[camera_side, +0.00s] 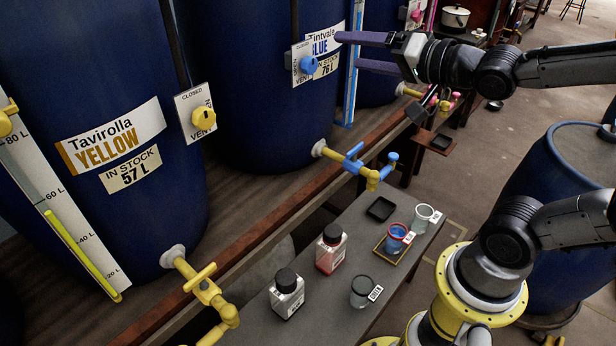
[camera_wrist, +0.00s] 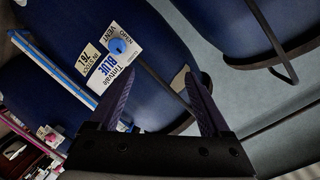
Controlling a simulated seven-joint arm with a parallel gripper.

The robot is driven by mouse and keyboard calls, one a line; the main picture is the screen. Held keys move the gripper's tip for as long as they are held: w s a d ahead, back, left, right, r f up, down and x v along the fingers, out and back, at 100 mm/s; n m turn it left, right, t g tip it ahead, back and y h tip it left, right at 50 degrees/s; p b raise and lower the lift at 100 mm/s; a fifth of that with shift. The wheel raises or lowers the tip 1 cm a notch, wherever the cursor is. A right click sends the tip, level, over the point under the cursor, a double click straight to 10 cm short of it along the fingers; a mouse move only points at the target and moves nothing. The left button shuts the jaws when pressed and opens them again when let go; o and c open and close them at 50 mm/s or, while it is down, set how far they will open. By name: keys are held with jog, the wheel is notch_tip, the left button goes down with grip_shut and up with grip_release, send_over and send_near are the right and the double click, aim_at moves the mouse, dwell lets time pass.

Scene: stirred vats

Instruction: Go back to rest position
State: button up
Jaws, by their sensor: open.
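My gripper (camera_side: 362,53) is raised at the upper middle of the side view, beside the vat labelled Tintvale Blue (camera_side: 262,120). Its two purple fingers are spread apart and point left, with nothing between them. In the wrist view the open fingers (camera_wrist: 163,95) show against the blue vats, with the Tintvale Blue label (camera_wrist: 112,82) and the blue vent knob (camera_wrist: 117,46) to the upper left. My gripper looks apart from the vat, though the exact gap is hard to tell.
The blue tap (camera_side: 368,164) and yellow tap (camera_side: 205,290) jut over the ledge. A blue drum (camera_side: 560,215) stands right.

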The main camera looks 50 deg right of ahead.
jog(key=s+a+f+n+g, duration=0.1)
jog(key=s+f+n+g, duration=0.4)
jog(key=s, duration=0.3)
jog(key=s+a+f+n+g, duration=0.1)
jog(key=s+f+n+g, duration=0.4)
jog(key=s, duration=0.4)
jog(key=shift+f, duration=0.65)
